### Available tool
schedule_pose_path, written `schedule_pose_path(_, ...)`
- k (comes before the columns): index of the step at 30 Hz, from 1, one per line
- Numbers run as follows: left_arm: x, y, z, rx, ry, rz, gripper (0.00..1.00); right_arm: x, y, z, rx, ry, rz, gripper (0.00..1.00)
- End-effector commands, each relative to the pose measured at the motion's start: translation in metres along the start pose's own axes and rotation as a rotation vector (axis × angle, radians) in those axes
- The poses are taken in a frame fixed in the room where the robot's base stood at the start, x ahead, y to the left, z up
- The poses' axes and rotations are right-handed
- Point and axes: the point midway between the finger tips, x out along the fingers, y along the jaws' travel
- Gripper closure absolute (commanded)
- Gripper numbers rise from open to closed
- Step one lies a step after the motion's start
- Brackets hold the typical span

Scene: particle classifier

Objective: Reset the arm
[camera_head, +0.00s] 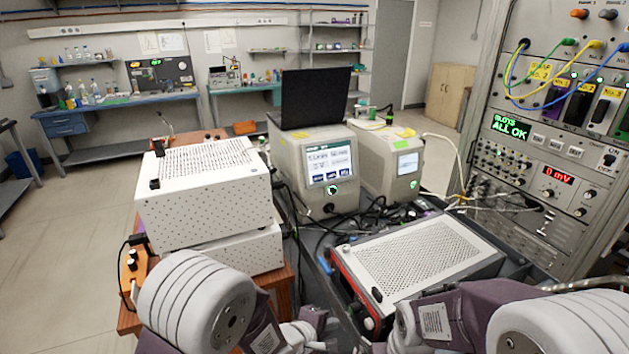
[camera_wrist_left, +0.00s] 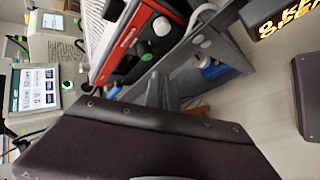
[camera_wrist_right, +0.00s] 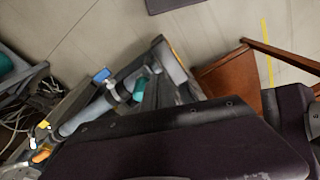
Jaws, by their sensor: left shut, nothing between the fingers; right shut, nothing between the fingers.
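My left gripper (camera_wrist_left: 157,88) shows in the left wrist view as closed grey fingers above the dark purple edge of my own arm, with nothing between them. My right gripper (camera_wrist_right: 157,92) shows likewise in the right wrist view, shut and empty. In the head view my two arms are folded close at the bottom edge, with white rounded joints and purple links. The fingers cannot be made out clearly there.
A white perforated box (camera_head: 205,190) stands at left and a red-edged perforated instrument (camera_head: 425,255) lies in front. Two screen units (camera_head: 318,165) stand behind, one under a laptop (camera_head: 314,97). An instrument rack (camera_head: 545,150) reading "ALL OK" is at right. Floor is clear at left.

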Motion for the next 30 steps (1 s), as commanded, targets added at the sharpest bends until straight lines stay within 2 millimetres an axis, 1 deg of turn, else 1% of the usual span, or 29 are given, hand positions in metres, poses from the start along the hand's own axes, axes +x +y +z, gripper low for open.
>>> schedule_pose_path(1,-0.013,0.025,-0.025,-0.032,0.046,0.056,1.00,-0.002,0.000,0.000,0.000,0.000,0.000,1.00)
schedule_pose_path(2,-0.024,0.039,-0.042,-0.053,0.079,0.089,1.00,-0.002,0.000,0.000,0.000,0.000,0.000,1.00)
schedule_pose_path(3,-0.041,0.052,-0.068,-0.090,0.136,0.120,1.00,-0.003,0.000,0.000,0.000,0.000,0.000,1.00)
schedule_pose_path(4,-0.055,0.057,-0.089,-0.104,0.187,0.125,1.00,-0.004,0.000,0.000,0.000,0.000,0.000,1.00)
schedule_pose_path(5,-0.070,0.057,-0.110,-0.096,0.243,0.111,1.00,-0.004,0.000,-0.001,0.000,0.000,0.000,1.00)
schedule_pose_path(6,-0.092,0.051,-0.135,-0.059,0.316,0.068,1.00,-0.005,0.000,-0.001,0.000,0.000,0.000,1.00)
schedule_pose_path(7,-0.109,0.042,-0.151,-0.014,0.365,0.014,1.00,-0.005,0.000,-0.001,0.000,0.000,0.000,1.00)
schedule_pose_path(8,-0.126,0.029,-0.165,0.042,0.405,-0.057,1.00,-0.005,0.000,-0.001,0.000,0.000,0.000,1.00)
schedule_pose_path(9,-0.145,0.009,-0.176,0.126,0.431,-0.164,1.00,-0.006,0.000,-0.001,0.000,0.000,0.000,1.00)
schedule_pose_path(11,-0.169,-0.023,-0.180,0.261,0.414,-0.330,1.00,-0.006,0.000,-0.001,0.000,0.000,0.000,1.00)
schedule_pose_path(12,-0.181,-0.044,-0.176,0.358,0.367,-0.437,1.00,-0.006,0.000,-0.001,0.000,0.000,0.000,1.00)
schedule_pose_path(14,-0.195,-0.073,-0.163,0.503,0.257,-0.578,1.00,-0.006,0.000,-0.001,0.000,0.000,0.000,1.00)
schedule_pose_path(15,-0.202,-0.091,-0.151,0.599,0.165,-0.655,1.00,-0.006,0.000,-0.001,0.000,0.000,0.000,1.00)
schedule_pose_path(18,-0.215,-0.122,-0.129,0.788,-0.044,-0.776,1.00,-0.006,0.000,-0.001,0.000,0.000,0.000,1.00)
schedule_pose_path(21,-0.223,-0.134,-0.120,0.914,-0.165,-0.815,1.00,-0.006,0.000,-0.001,0.000,0.000,0.000,1.00)
schedule_pose_path(23,-0.223,-0.135,-0.119,0.958,-0.193,-0.818,1.00,-0.006,0.000,-0.001,0.000,0.000,0.000,1.00)
schedule_pose_path(30,-0.223,-0.135,-0.119,0.981,-0.202,-0.817,1.00,-0.006,0.000,-0.001,0.000,0.000,0.000,1.00)
